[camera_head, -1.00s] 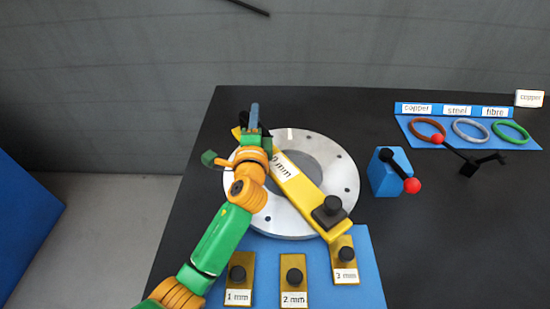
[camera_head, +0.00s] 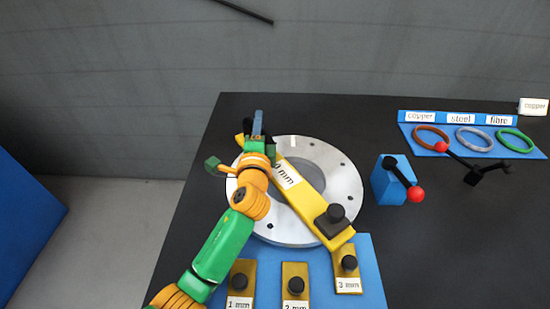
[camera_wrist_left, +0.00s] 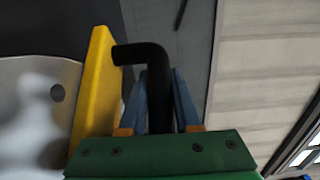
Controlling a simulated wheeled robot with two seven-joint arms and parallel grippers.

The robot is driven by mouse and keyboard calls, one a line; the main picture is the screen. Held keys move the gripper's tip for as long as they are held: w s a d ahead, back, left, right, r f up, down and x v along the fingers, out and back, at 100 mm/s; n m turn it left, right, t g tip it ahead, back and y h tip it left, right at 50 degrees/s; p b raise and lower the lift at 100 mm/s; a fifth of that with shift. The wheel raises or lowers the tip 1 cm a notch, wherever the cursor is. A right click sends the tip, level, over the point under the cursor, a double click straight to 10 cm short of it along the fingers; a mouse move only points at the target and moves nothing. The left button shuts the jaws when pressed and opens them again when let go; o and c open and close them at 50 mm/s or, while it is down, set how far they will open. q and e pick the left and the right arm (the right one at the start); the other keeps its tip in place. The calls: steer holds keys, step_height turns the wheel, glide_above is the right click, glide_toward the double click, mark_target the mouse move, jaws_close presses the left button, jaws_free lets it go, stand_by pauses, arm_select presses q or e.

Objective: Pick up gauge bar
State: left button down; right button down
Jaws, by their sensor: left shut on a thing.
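The gauge bar (camera_head: 308,205) is a long yellow bar with a white mm label. It lies slantwise across the silver flange (camera_head: 347,180), with a black block and round knob at its near right end. My left gripper (camera_head: 257,125) is at the bar's far left end. In the left wrist view, the left gripper (camera_wrist_left: 159,100) has its blue fingers shut on a bent black handle (camera_wrist_left: 157,90) beside the yellow bar (camera_wrist_left: 97,80). Whether the bar is lifted off the flange cannot be told. My right gripper is in neither view.
A blue mat (camera_head: 365,275) at the front holds brass blocks marked 1 mm (camera_head: 243,280), 2 mm (camera_head: 295,285) and 3 mm (camera_head: 347,270). A blue block (camera_head: 387,185) with a red-balled lever stands right of the flange. Copper, steel and fibre rings (camera_head: 473,139) lie at the back right.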

arm_select(q)
step_height(320, 180, up, 5)
steer(key=p, duration=0.5)
steer(key=shift+s, duration=0.15)
steer(key=s+d+r+p, duration=0.1)
steer(key=s+r+p, duration=0.7)
steer(key=s, duration=0.5)
steer(key=p, duration=0.2)
steer(key=shift+s+d+p, duration=0.15)
steer(key=shift+s+p, duration=0.15)
steer(key=shift+p, duration=0.1)
